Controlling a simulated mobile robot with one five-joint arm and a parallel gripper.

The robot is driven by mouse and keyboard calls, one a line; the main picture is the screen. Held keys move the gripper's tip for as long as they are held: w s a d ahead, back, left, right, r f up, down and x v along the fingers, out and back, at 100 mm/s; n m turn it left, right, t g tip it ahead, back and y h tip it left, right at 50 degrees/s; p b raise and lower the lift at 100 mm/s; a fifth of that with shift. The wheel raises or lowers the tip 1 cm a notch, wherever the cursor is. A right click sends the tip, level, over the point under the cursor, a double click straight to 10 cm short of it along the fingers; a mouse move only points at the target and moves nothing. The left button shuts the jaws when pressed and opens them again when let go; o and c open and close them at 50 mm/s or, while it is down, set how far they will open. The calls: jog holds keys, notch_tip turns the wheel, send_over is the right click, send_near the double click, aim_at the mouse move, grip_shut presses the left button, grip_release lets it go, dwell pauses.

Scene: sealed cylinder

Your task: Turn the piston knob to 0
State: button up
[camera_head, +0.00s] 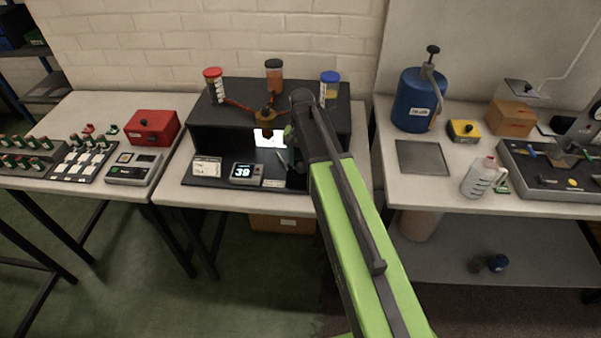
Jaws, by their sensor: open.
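A black apparatus (222,142) stands on the middle table, with a brown-yellow valve body (265,117) at its front top and a lit white panel (268,138) below. A small display (247,173) in front seems to read 39. My green arm reaches in from the lower right. My gripper (288,146) is small and dark against the apparatus, just right of the lit panel. It is open; its fingertips are hard to make out. I cannot pick out the piston knob; my arm hides the right part of the apparatus.
Jars with red (213,86), black (274,77) and blue (329,89) lids stand on top, with orange tubes. A white card (207,166) lies left of the display. A red box (152,127) is on the left table, a blue tank (417,101) on the right.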

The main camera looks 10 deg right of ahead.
jog(key=shift+f, duration=0.3)
jog(key=shift+c, duration=0.2)
grip_shut()
jog(key=shift+a, duration=0.1)
jog(key=shift+n, duration=0.4)
jog(key=n, duration=0.9)
dwell(0.4)
